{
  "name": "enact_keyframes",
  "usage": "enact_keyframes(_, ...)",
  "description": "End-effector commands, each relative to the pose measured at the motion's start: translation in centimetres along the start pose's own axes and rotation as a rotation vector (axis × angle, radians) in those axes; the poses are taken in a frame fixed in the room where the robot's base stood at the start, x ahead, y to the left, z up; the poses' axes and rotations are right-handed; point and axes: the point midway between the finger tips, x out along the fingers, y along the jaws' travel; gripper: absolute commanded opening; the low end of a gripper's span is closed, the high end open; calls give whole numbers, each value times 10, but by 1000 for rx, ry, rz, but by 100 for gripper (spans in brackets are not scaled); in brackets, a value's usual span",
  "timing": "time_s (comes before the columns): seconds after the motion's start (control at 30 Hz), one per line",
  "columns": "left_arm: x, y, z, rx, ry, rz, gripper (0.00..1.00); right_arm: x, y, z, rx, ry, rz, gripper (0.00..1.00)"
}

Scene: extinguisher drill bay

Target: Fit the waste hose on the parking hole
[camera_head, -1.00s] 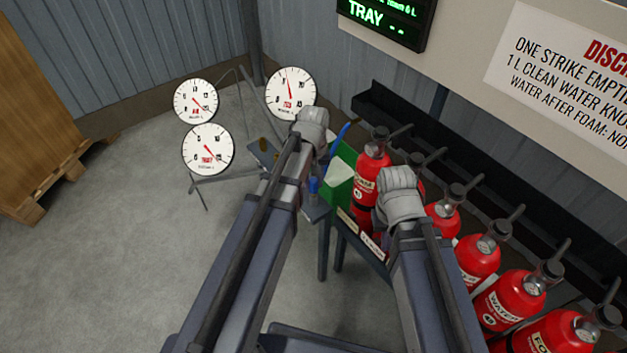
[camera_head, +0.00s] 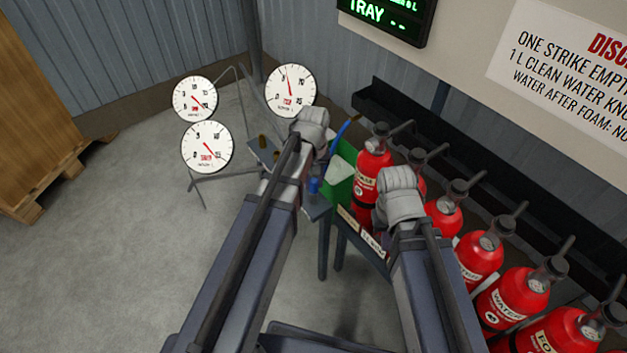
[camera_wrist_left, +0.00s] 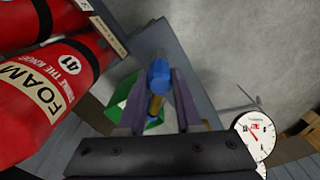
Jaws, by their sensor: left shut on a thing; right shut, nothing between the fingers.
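My left gripper (camera_wrist_left: 158,100) is shut on a piece with a blue head and a brass-coloured part, which I take to be the waste hose's end (camera_wrist_left: 159,73). In the head view, my left gripper (camera_head: 311,125) is seen from behind and its fingers are hidden. A blue hose-like length (camera_head: 345,129) shows to its right, and a blue fitting (camera_head: 314,186) shows below it. I cannot make out the parking hole. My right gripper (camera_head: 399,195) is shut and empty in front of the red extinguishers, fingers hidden.
Red extinguishers (camera_head: 479,256) stand in a row at the right. A green bin (camera_head: 340,188) is between my arms on a small table. Dial gauges (camera_head: 207,147) stand at the back left. The floor (camera_head: 110,240) at the left is clear.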

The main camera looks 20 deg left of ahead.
Motion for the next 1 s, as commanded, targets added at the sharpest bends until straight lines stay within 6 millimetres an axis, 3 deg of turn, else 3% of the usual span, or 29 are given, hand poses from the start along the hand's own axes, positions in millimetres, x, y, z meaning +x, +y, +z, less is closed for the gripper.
enact_keyframes(0.07, 0, 0, 0, 0, 0, 0, 0, 0, 0, 0, 0, 0, 0, 0)
enact_keyframes(0.1, 0, 0, 0, 0, 0, 0, 36, 0, 0, 0, 0, 0, 0, 0)
enact_keyframes(0.4, 0, 0, 0, 0, 0, 0, 68, 0, 0, 0, 0, 0, 0, 0)
enact_keyframes(0.77, -3, 0, 0, 0, 0, 0, 68, -3, 0, 0, 0, 0, 0, 0)
enact_keyframes(1.0, -23, 0, 0, 0, 0, 0, 68, -23, 2, 1, 0, 0, 0, 0)
